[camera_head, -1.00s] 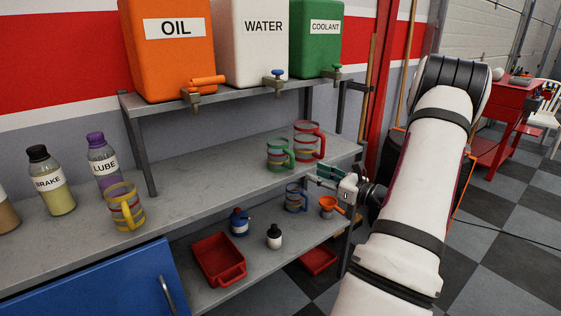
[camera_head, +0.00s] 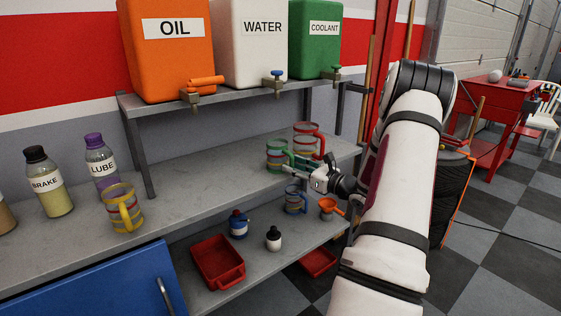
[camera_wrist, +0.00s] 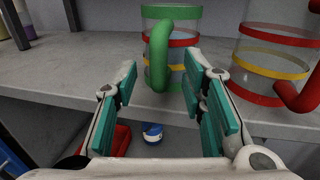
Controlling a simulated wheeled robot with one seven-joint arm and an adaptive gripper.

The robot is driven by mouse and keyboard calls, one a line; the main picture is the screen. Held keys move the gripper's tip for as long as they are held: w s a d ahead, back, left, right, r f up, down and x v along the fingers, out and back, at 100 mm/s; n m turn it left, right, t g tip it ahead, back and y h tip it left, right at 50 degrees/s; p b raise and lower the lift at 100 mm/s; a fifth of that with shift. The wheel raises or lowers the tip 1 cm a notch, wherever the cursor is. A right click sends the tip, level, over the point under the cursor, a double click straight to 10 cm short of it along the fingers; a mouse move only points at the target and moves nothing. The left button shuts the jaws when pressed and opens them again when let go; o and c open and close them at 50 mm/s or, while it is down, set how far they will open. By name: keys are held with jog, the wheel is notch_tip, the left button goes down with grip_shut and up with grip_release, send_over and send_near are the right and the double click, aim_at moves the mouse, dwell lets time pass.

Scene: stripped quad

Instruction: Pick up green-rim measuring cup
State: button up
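The green-rim measuring cup (camera_head: 276,157) stands upright on the upper shelf surface, beside a red-rim cup. It is clear with a green rim, a green handle and red and yellow bands. In the wrist view the cup (camera_wrist: 189,52) is straight ahead, and its green handle faces me between my finger lines. My gripper (camera_head: 294,165) is at the front of the cup, its fingers near the handle. In the wrist view my gripper (camera_wrist: 163,80) has its teal pads apart with a wide gap. The pads do not visibly press on the cup.
The red-rim cup (camera_head: 308,140) stands close on the right, its handle near my right finger in the wrist view (camera_wrist: 275,50). A yellow-handled cup (camera_head: 123,208) stands far left.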

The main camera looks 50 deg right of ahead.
grip_shut()
jog(key=shift+r, duration=0.2)
